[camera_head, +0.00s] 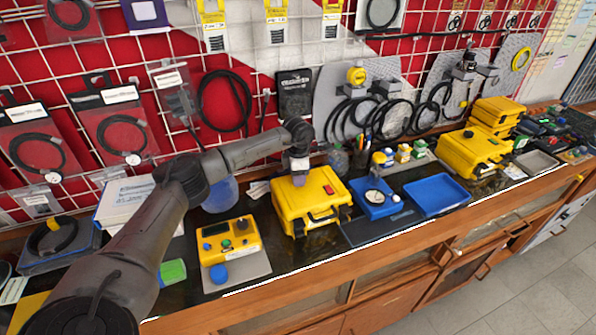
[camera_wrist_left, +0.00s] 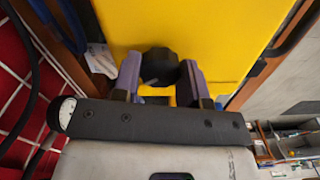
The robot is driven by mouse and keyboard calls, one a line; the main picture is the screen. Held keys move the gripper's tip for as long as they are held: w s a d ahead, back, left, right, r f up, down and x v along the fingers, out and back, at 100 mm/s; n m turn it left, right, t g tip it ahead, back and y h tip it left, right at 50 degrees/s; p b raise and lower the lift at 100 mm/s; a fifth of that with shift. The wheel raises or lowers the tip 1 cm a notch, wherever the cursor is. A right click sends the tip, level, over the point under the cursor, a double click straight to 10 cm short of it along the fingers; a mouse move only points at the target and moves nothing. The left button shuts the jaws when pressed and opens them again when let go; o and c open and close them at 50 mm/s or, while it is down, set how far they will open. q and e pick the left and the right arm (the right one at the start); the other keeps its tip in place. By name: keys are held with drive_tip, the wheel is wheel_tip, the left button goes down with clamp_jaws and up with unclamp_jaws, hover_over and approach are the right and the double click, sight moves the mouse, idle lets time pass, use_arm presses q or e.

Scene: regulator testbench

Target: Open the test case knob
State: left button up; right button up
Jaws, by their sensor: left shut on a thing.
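The closed yellow test case (camera_head: 305,204) stands on the bench near the middle of the head view, with a black handle on its front and a red label on top. In the left wrist view its yellow surface (camera_wrist_left: 225,28) fills the upper middle. A round black knob (camera_wrist_left: 159,66) sits against that surface. My left gripper (camera_head: 299,172) reaches over the back of the case. In the left wrist view its two fingers (camera_wrist_left: 160,80) are shut on the knob, one on each side. The knob is hidden by my gripper in the head view. My right gripper is not in view.
A yellow control box (camera_head: 229,239) stands left of the case. A blue gauge unit (camera_head: 374,199) and a blue tray (camera_head: 437,195) lie to the right. More yellow cases (camera_head: 470,152) stand farther right. A wire grid with hanging cables rises behind.

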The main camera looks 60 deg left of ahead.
use_arm(q)
drive_tip(key=n+p, duration=0.1)
drive_tip(key=n, duration=0.2)
drive_tip(key=shift+r+n+p, duration=0.2)
drive_tip(key=shift+n+p, duration=0.2)
drive_tip(key=n+p, duration=0.1)
drive_tip(key=n, duration=0.2)
drive_tip(key=n+p, duration=0.1)
drive_tip(key=n, duration=0.2)
drive_tip(key=shift+f+p, duration=0.1)
drive_tip(key=shift+p, duration=0.2)
drive_tip(key=shift+n, duration=0.7)
drive_tip(key=shift+n+p, duration=0.3)
drive_tip(key=o, duration=0.9)
